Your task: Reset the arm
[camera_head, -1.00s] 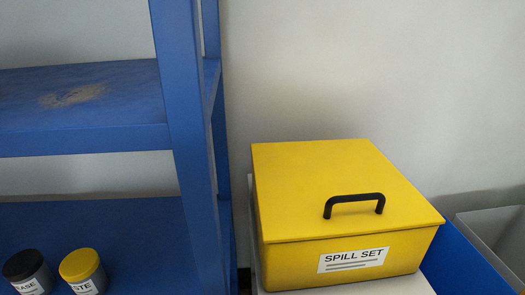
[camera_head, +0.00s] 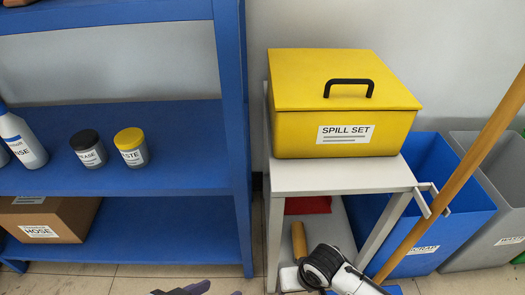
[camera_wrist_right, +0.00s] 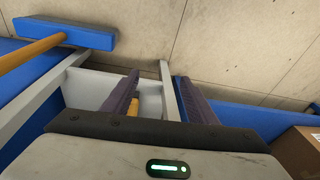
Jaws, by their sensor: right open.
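My right gripper (camera_wrist_right: 155,88) shows in the right wrist view with its two dark fingers apart and nothing between them. Beyond the gap are pale cart parts and a small yellow piece. In the head view, a white and black part of my arm (camera_head: 338,270) is at the bottom centre, in front of the cart; its fingers are not clear there. A dark purple piece (camera_head: 182,288) is cut off by the bottom edge, perhaps a fingertip of my left gripper; its opening cannot be told.
A grey cart (camera_head: 335,175) carries a yellow SPILL SET box (camera_head: 290,88). Left is a blue shelf (camera_head: 190,175) with jars, a bottle and a HOSE carton (camera_head: 75,220). Right are a blue bin (camera_head: 460,190), a grey bin (camera_head: 505,160) and a leaning wooden handle (camera_head: 455,180).

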